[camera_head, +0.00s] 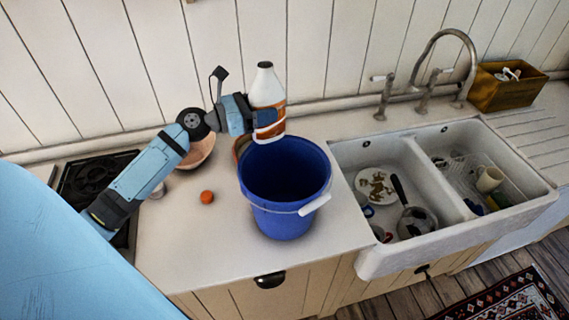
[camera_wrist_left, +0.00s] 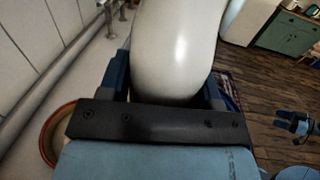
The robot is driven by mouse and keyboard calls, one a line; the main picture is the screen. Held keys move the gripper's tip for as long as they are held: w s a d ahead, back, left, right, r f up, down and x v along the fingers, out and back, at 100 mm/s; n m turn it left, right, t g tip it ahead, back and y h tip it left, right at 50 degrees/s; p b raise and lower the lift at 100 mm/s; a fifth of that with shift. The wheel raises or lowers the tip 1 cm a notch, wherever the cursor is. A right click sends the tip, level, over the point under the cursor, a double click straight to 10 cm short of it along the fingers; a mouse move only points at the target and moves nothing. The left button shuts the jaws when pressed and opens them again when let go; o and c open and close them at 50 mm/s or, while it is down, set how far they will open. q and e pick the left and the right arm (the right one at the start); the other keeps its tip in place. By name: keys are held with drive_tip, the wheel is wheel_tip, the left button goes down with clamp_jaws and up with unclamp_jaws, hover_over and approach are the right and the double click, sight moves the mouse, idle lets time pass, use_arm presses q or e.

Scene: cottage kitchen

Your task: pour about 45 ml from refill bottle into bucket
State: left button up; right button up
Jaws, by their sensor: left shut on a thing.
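In the left wrist view the white bottle (camera_wrist_left: 172,50) sits between the fingers (camera_wrist_left: 165,88). My right gripper (camera_wrist_left: 296,124) seems to show at the right edge, small and unclear.
A double sink (camera_head: 400,170) with dishes lies right of the bucket, under a tall tap (camera_head: 462,70). A wooden box (camera_head: 508,92) stands at the back right. An orange ball (camera_head: 207,197), a pinkish bowl (camera_head: 200,152) and a stove (camera_head: 85,185) are on the left.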

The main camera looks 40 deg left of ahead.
use_arm(q)
drive_tip(key=shift+f, duration=0.15)
